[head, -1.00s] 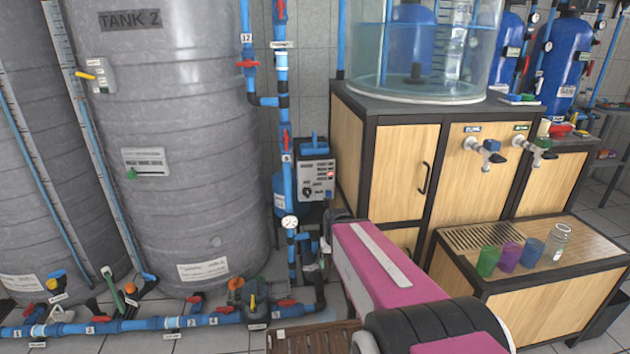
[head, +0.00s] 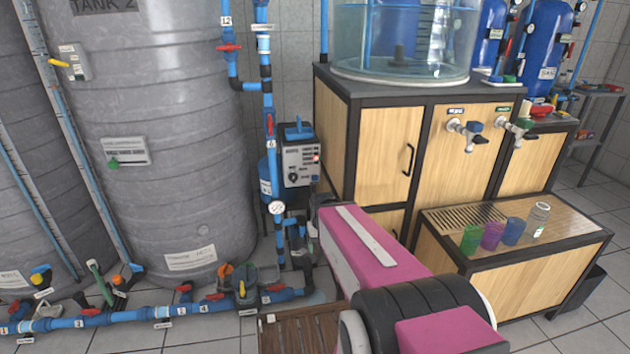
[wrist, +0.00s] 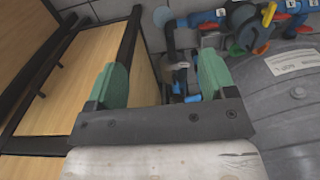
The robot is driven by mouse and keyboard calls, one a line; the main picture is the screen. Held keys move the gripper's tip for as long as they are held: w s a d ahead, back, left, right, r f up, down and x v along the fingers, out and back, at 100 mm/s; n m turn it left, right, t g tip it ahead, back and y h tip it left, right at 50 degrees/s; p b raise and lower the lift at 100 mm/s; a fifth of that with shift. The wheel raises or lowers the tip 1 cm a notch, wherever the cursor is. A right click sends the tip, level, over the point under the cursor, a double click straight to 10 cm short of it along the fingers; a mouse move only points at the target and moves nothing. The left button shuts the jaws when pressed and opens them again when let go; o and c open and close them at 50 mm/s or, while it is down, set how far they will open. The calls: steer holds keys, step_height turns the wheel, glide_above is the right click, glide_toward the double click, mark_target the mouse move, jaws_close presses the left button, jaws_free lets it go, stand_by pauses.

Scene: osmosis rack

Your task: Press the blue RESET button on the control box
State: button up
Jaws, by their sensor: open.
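The control box (head: 301,162) is a small grey unit with a blue top, beside the blue pipes between the tank and the wooden cabinet. In the head view the gripper itself is mostly hidden behind my pink arm. The box is not clearly visible in the wrist view.
The grey tank (head: 180,130) stands left of the box. Vertical blue pipes (head: 268,120) with a gauge run close by its left side. The wooden cabinet (head: 380,150) is close on the right. Cups stand on a low bench (head: 520,260). Valved pipes (head: 130,318) run along the floor.

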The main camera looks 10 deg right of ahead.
jaws_close()
stand_by(1.5)
